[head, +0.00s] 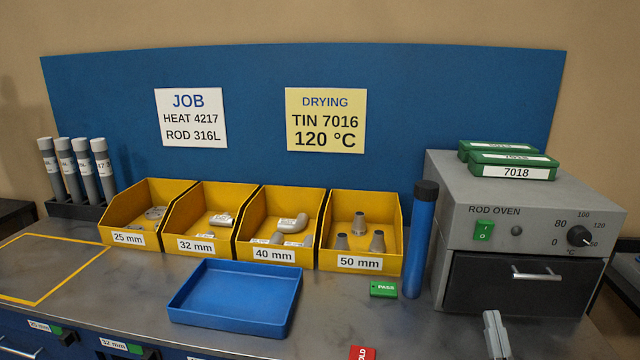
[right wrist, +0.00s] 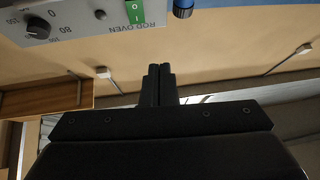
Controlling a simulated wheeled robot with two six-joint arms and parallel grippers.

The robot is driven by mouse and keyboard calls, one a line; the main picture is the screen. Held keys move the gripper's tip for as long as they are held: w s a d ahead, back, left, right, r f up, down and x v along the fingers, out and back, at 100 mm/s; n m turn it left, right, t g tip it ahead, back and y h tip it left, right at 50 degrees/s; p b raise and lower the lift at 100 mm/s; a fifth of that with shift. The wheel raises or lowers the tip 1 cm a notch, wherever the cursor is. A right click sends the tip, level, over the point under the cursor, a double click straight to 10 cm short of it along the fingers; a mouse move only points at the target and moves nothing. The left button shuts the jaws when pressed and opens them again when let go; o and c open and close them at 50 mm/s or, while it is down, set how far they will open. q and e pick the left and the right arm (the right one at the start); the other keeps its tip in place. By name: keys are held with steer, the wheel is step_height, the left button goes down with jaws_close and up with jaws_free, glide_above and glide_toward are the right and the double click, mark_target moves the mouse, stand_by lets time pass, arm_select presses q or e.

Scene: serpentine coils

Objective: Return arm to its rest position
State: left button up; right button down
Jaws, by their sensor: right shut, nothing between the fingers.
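My right gripper (head: 493,320) shows at the bottom of the head view, in front of the rod oven's drawer. Its grey fingers are together with nothing between them. In the right wrist view the two dark fingers (right wrist: 158,72) are side by side and touch nothing visible. My left gripper is in neither view.
The rod oven (head: 520,225) stands right, with green tins (head: 512,165) on top. A blue tube (head: 420,240), a green tag (head: 383,289), a red tag (head: 362,353), yellow bins (head: 332,262) and an empty blue tray (head: 235,295) share the bench. The yellow-outlined area is clear.

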steer(key=s+a+f+n+g+y, duration=0.2)
steer(key=s+a+f+g+y, duration=0.1)
steer(key=f+g, duration=0.4)
steer(key=s+a+f+n+g+y, duration=0.2)
steer(key=s+a+f+g, duration=0.2)
steer(key=f, duration=0.6)
steer(key=s+d+f+m+g+h, duration=0.25)
steer(key=s+f+g, duration=0.2)
steer(key=s, duration=0.35)
steer(key=s+d+f+m+g+h, duration=0.25)
steer(key=s+g, duration=0.25)
steer(key=s, duration=0.4)
step_height(320, 180, down, 24)
steer(key=d+g+y, duration=0.1)
steer(key=d+g, duration=0.1)
steer(key=s+a+f, duration=0.1)
steer(key=s+f, duration=1.4)
steer(key=f, duration=0.2)
steer(key=shift+a+n+g+y, duration=0.3)
steer(key=shift+a+n+g, duration=0.05)
steer(key=shift+n+g, duration=0.1)
